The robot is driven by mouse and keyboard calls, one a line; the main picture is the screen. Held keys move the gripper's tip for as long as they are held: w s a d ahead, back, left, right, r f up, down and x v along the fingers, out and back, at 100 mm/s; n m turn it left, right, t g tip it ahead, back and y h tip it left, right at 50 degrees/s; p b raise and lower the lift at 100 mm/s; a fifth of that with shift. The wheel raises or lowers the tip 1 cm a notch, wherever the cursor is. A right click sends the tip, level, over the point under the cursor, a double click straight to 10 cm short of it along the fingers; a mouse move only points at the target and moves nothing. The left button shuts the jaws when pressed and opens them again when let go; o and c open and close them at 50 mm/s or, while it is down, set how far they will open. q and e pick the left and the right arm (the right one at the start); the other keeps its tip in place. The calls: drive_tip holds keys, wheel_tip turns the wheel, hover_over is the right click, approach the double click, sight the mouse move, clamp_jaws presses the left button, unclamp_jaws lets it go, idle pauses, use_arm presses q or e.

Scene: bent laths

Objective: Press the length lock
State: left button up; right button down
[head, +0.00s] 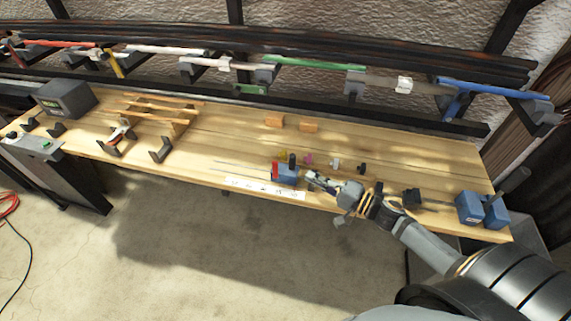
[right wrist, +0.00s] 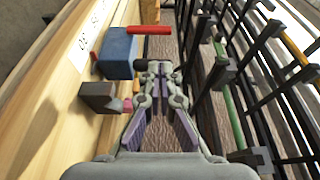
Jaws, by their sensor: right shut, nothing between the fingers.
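A blue block (head: 288,175) stands at the front edge of the wooden bench, with a red lever (head: 275,170) on its left side and a black knob (head: 292,158) at its top. No part is labelled as the length lock, so I cannot tell which it is. The blue block (right wrist: 116,53) and its red bar (right wrist: 150,30) also show in the right wrist view. My right gripper (head: 311,177) is shut and empty, just right of the block. Its fingertips (right wrist: 160,67) are close together near the block; contact cannot be told. My left gripper is not in view.
A paper strip with markings (head: 265,188) lies along the front edge by the block. Small yellow, pink (head: 308,160), white (head: 335,164) and black pieces stand behind it. Blue clamps (head: 470,207) stand at the right end. Coloured bars lie on a rack (head: 310,64) behind.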

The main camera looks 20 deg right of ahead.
sight(275, 170)
drive_tip(key=shift+f+b+x, duration=0.2)
drive_tip(key=shift+b+x, duration=0.55)
drive_tip(key=shift+b, duration=0.8)
drive_tip(key=shift+f+b+x, duration=0.15)
drive_tip(key=shift+b+x, duration=0.6)
drive_tip(key=shift+b, duration=0.8)
drive_tip(key=shift+f+b+x, duration=0.2)
drive_tip(key=shift+b+x, duration=0.6)
drive_tip(key=shift+b, duration=0.75)
drive_tip(key=w, duration=0.1)
drive_tip(key=w+a+r+p, duration=0.1)
drive_tip(key=w+a+p, duration=0.1)
drive_tip(key=shift+w+a+r, duration=0.15)
drive_tip(key=shift+r, duration=0.2)
drive_tip(key=shift+w+a+f+p, duration=0.3)
drive_tip(key=shift+w+a+p, duration=0.15)
drive_tip(key=shift+w+a, duration=0.1)
drive_tip(key=shift+d, duration=0.1)
